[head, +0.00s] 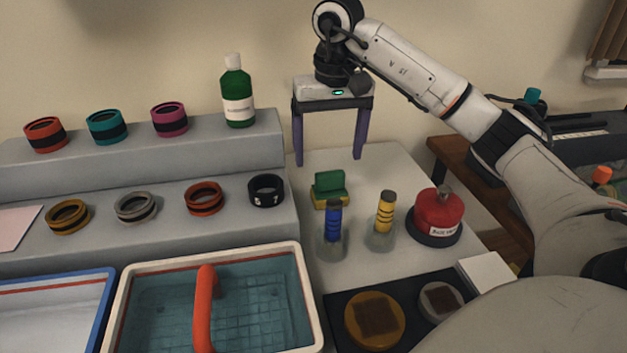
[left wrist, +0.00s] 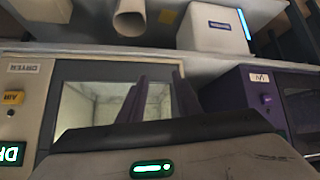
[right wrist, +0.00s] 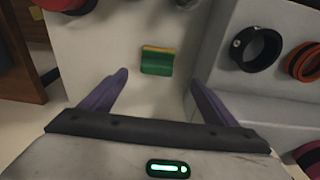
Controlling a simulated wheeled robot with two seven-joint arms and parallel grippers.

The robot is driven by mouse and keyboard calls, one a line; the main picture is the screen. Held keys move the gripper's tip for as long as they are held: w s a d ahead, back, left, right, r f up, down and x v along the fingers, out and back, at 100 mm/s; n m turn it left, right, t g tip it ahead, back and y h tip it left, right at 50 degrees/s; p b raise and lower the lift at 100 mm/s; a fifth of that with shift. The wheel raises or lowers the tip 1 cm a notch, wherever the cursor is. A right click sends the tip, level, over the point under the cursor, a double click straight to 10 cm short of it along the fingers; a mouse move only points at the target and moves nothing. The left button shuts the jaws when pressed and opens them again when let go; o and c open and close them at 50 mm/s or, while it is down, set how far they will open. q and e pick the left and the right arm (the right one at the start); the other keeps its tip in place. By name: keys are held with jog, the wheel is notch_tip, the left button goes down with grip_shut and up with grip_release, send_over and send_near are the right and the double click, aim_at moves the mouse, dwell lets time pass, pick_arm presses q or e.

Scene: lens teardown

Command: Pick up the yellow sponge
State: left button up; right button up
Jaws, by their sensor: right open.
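The yellow sponge (head: 330,189) is a small block with a green top part and a yellow part below, lying on the light grey counter in the head view. In the right wrist view the sponge (right wrist: 157,63) shows mostly green, with a yellow strip along its far edge. My right gripper (head: 328,160) is open and empty, its purple fingers pointing down above and behind the sponge. In the right wrist view its fingertips (right wrist: 159,78) are apart, with the sponge beyond them. My left gripper (left wrist: 160,80) shows only in the left wrist view, fingers apart and empty.
A basin (head: 318,325) with an orange handle is in front.

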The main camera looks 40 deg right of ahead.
aim_at(331, 173)
jog(key=f, duration=0.2)
jog(key=shift+s+d+f, duration=0.1)
jog(key=shift+s+f, duration=0.1)
jog(key=shift+f, duration=0.15)
jog(key=f, duration=0.5)
jog(key=shift+w+d+f+b, duration=0.4)
jog(key=c, duration=1.2)
jog(key=shift+o, duration=0.2)
notch_tip(331, 173, up, 10)
jog(key=shift+r+p, duration=0.1)
jog(key=shift+p, duration=0.55)
